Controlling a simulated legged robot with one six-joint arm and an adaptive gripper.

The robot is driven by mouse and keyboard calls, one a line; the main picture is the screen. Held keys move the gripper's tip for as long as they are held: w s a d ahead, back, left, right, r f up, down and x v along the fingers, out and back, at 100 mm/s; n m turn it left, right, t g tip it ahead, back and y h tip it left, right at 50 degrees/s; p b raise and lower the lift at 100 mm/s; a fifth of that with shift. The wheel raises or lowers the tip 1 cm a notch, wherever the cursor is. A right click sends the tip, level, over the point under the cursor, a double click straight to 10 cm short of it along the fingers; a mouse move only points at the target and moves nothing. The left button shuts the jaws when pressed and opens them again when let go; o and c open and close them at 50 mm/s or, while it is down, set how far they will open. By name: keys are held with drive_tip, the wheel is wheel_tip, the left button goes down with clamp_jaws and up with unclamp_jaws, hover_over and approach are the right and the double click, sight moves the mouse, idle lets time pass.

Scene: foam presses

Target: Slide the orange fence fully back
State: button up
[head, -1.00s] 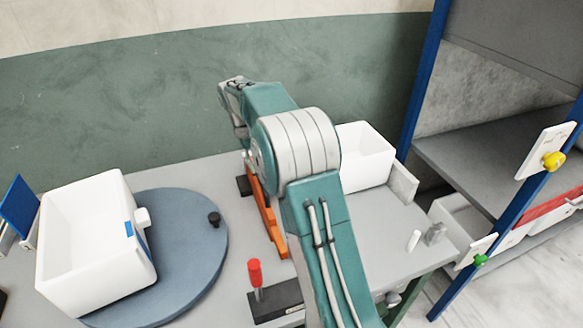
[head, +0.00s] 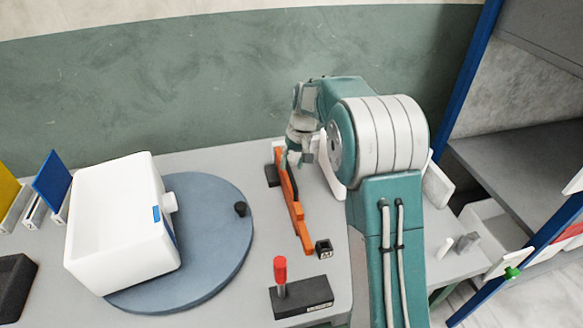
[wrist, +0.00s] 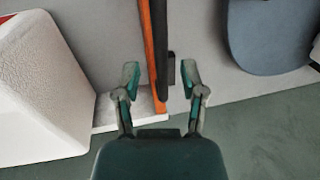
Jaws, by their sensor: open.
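The orange fence (head: 298,222) is a long bar lying on the grey table, running from near the back edge towards the front. In the wrist view the fence (wrist: 151,45) passes between my fingers, with a dark strip along its right side. My gripper (head: 294,158) is over the far end of the fence. In the wrist view my gripper (wrist: 160,78) is open, one finger on each side of the bar, with gaps visible. Whether the fingers reach down beside the bar is hard to tell.
A blue turntable (head: 215,265) with a white bin (head: 120,235) stands left of the fence. A red-handled dark block (head: 303,298) and a small black block (head: 324,249) sit near the fence's front end. Another white bin (wrist: 38,90) is close to my gripper in the wrist view.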

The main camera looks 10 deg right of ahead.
drive_tip(key=shift+a+f, duration=0.25)
drive_tip(key=shift+f, duration=0.6)
clamp_jaws()
drive_tip(key=shift+a, duration=1.45)
unclamp_jaws()
drive_tip(key=shift+a, duration=0.15)
